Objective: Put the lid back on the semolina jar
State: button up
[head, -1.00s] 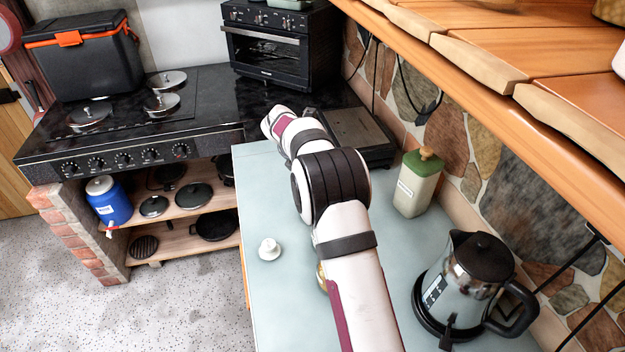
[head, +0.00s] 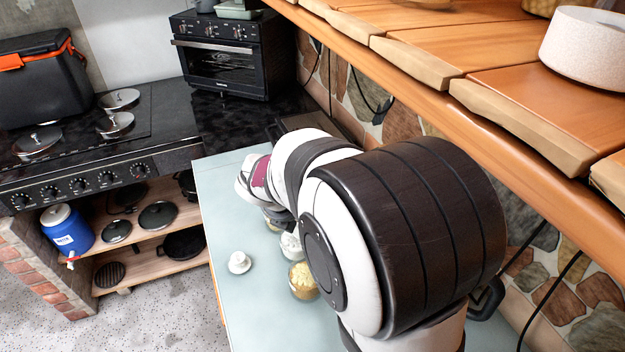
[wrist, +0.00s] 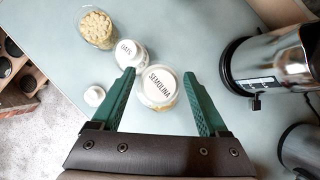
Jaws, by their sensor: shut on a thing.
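The round white lid marked SEMOLINA (wrist: 160,84) is between the two green fingers of my gripper (wrist: 159,74) in the wrist view; the gripper is shut on it. The semolina jar (wrist: 157,104), glass with pale yellowish contents, shows just under the lid. The lid lies over the jar's mouth; I cannot tell whether it touches or is seated.
A white-lidded OATS jar (wrist: 129,52) stands close beside the left finger. An open jar of pale pieces (wrist: 95,29) is beyond it. A small white knobbed object (head: 239,262) is on the counter (head: 225,200). A kettle (wrist: 270,65) stands right. A wooden shelf (head: 420,60) overhangs.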

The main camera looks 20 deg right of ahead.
jog(key=s, duration=0.1)
jog(key=s+a+f, duration=0.1)
jog(key=shift+s, duration=0.3)
notch_tip(320, 180, down, 6)
jog(key=shift+f, duration=0.25)
dwell(1.6)
jog(key=o, duration=1.2)
jog(key=shift+o, duration=0.2)
jog(key=shift+r, duration=3.55)
